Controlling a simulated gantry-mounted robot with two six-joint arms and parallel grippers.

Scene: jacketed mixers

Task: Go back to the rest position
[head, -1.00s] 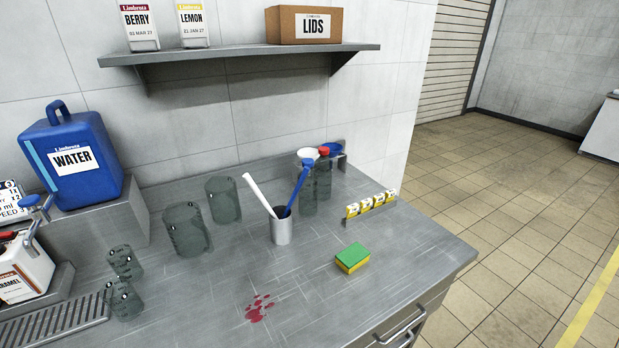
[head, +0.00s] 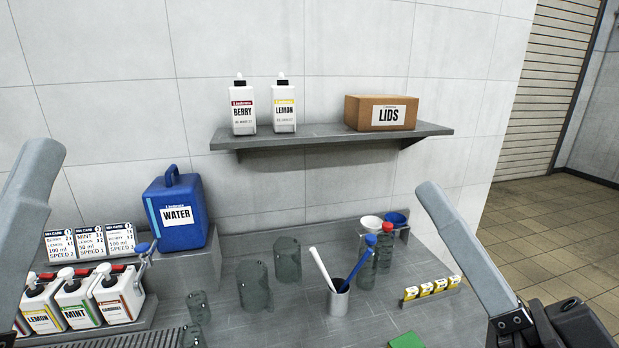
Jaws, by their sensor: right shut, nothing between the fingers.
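A shelf (head: 330,137) carries berry and lemon bottles and a lids box (head: 381,113). A blue water jug (head: 175,210), pump bottles (head: 75,303), clear jugs (head: 254,286), a utensil cup (head: 339,299) and a green sponge (head: 405,341) stand on the counter.

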